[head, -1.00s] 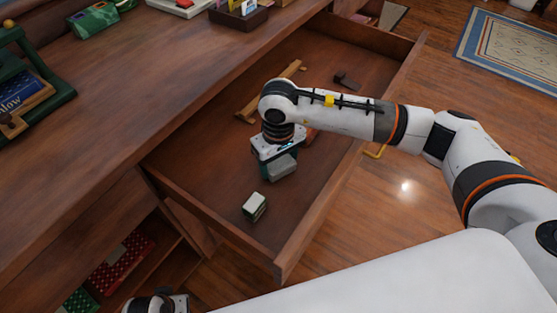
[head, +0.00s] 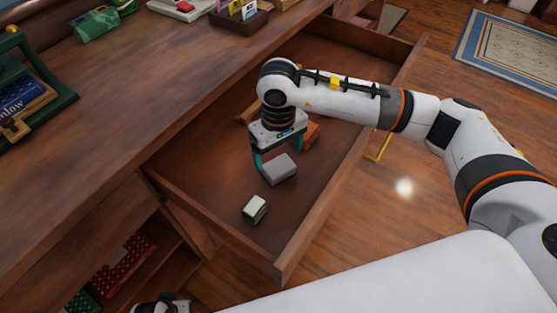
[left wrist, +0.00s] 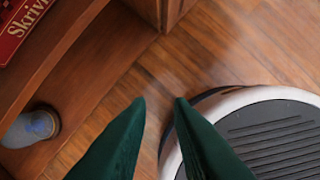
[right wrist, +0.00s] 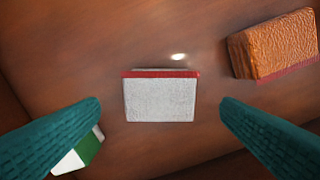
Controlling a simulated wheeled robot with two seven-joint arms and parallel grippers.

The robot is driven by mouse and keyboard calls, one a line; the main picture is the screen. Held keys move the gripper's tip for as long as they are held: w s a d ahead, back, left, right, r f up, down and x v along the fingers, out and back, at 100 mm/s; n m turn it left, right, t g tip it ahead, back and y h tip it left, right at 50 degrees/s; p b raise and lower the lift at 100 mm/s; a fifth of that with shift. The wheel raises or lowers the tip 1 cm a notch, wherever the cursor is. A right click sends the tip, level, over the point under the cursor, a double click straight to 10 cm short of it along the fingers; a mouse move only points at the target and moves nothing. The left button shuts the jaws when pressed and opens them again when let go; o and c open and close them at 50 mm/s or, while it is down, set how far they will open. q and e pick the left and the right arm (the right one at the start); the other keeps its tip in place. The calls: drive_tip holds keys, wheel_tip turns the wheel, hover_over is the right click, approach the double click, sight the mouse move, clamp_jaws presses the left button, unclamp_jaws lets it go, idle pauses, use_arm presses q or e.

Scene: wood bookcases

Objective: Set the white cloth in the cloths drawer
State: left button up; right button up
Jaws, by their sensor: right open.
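The white cloth (head: 279,169), a folded pale grey-white block with a red edge, lies in the open drawer (head: 215,214). In the right wrist view the cloth (right wrist: 160,100) lies flat on the brown drawer floor, between and beyond the fingertips, touching neither. My right gripper (head: 276,160) points down into the drawer, open and empty, just above the cloth. My left gripper (left wrist: 160,100) shows in the left wrist view with a narrow gap between its fingers and nothing in it. It is low beside the bookcase, over the wood floor.
A green and white block (head: 255,208) lies near the drawer's front corner. A brown-orange folded piece (right wrist: 275,45) lies on the cloth's other side. Several things stand on the wooden top (head: 120,110), and shelves with boxes (head: 123,258) are below.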

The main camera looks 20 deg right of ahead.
sight(278, 166)
use_arm(q)
drive_tip(key=shift+s+f, duration=0.15)
drive_tip(key=shift+f, duration=0.35)
drive_tip(key=shift+s+f, duration=0.15)
drive_tip(key=shift+f, duration=0.35)
use_arm(e)
wheel_tip(278, 166, up, 7)
use_arm(q)
drive_tip(key=shift+p, duration=0.3)
use_arm(e)
drive_tip(key=shift+a, duration=0.1)
